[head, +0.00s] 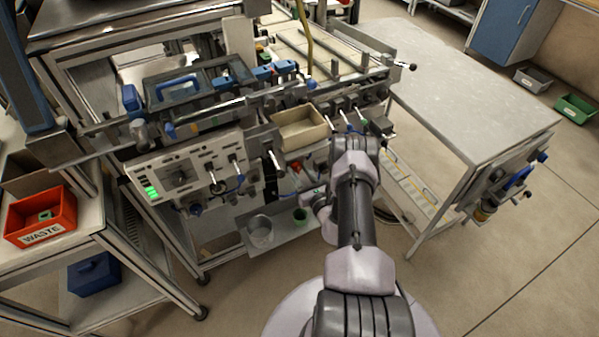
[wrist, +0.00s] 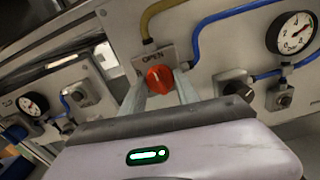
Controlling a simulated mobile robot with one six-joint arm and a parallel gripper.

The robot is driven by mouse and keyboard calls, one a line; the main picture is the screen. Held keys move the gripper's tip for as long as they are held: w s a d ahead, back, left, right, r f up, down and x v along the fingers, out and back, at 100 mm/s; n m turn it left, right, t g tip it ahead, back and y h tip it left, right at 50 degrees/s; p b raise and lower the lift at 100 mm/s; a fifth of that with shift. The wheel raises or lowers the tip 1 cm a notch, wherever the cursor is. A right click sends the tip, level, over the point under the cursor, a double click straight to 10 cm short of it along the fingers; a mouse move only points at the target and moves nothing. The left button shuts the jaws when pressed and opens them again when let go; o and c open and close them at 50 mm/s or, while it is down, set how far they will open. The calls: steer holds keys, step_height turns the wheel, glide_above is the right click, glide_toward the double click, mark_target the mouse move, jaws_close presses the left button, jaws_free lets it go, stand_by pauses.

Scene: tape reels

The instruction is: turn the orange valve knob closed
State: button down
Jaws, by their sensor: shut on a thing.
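The orange valve knob (wrist: 159,78) sits on a pale panel in the middle of the wrist view, under a plate (wrist: 153,57) marked OPEN. A pale line shows on the knob's face. My gripper (wrist: 161,88) is shut on the knob, with one finger on its left side and one on its right. The lower part of the knob and the panel behind it are partly hidden by my gripper. In the head view my arm reaches down to the front of the machine, and the grip itself is too small to make out.
In the wrist view, a yellow hose (wrist: 152,22) and a blue hose (wrist: 230,18) run near the knob. A dial gauge (wrist: 294,32) and a dark knob (wrist: 238,90) lie to the right. In the head view, an orange waste bin (head: 40,217) stands at left.

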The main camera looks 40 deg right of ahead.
steer(key=n, duration=0.8)
steer(key=shift+n, duration=0.4)
steer(key=n, duration=0.4)
steer(key=shift+n, duration=2.1)
steer(key=c, duration=0.9)
jaws_free()
